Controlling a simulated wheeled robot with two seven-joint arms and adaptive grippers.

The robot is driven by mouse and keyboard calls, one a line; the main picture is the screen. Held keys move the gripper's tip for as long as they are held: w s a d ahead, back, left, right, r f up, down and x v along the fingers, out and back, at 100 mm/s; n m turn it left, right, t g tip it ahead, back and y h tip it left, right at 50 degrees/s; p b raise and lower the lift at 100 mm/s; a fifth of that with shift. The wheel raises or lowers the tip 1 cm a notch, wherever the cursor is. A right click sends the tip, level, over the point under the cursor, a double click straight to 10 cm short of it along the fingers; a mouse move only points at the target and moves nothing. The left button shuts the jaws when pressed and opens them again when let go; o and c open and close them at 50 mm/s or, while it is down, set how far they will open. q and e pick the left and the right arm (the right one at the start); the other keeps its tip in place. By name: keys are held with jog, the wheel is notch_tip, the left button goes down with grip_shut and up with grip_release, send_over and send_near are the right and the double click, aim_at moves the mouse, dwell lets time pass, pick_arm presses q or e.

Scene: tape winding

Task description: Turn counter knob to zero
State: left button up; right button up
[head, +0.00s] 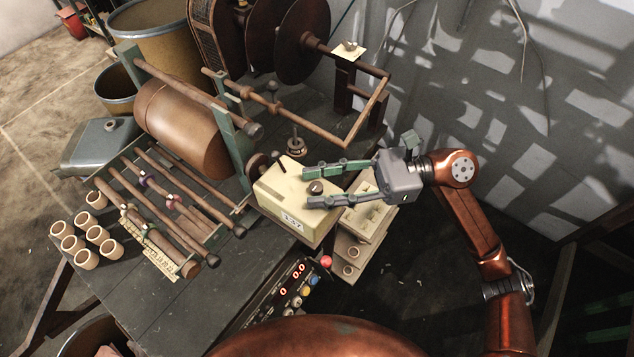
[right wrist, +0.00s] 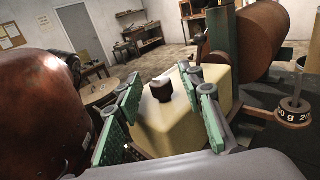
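The counter (head: 290,200) is a cream box on the table, with a number display (head: 292,219) on its front that seems to read 137. Its small dark knob (head: 316,187) stands on top. My right gripper (head: 306,186) reaches in from the right, open, with its green-padded fingers above the box on either side of the knob. In the right wrist view the knob (right wrist: 161,89) stands between the two spread fingers (right wrist: 163,92), with gaps on both sides. My left gripper is not in view.
The winding machine with a large brown roll (head: 183,125) stands left of the counter. Several cardboard cores (head: 85,240) sit at the table's left. A control panel with red digits (head: 291,288) and a red button (head: 325,262) is in front. A small wooden shelf (head: 350,250) is beside the counter.

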jog(key=shift+a, duration=0.45)
jog(key=shift+c, duration=0.3)
jog(key=shift+s, duration=0.1)
grip_shut()
